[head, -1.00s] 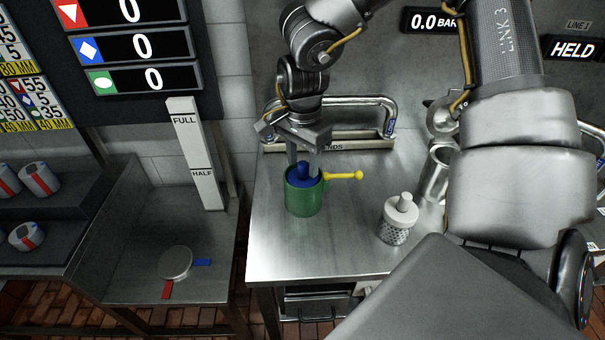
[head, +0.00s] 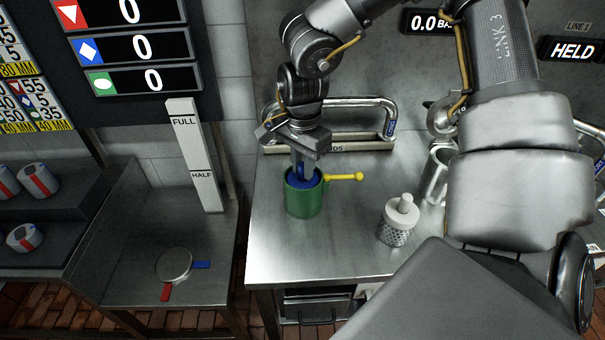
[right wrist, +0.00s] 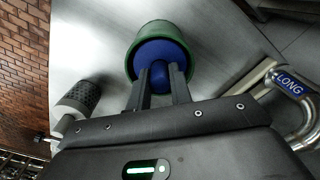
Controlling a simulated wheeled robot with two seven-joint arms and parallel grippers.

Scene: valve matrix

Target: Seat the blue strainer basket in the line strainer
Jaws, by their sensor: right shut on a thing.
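The blue strainer basket (head: 304,183) sits inside the green cup-shaped housing (head: 304,203), which has a yellow lever on its right side and looks like the line strainer. Only the basket's blue top and knob show; its lower part is hidden inside the housing. My right gripper (head: 304,173) points down from above and is shut on the knob. In the right wrist view, the two fingers (right wrist: 160,75) pinch the knob, and the blue top (right wrist: 158,55) lies within the green rim (right wrist: 166,27). I cannot tell how deep the basket rests. My left gripper is not in view.
A pale perforated basket with a knob (head: 397,222) stands on the steel table (head: 275,250) to the right. A metal handle rack (head: 345,146) is behind the housing. A lower bench at left holds a round disc (head: 174,265). The table front is clear.

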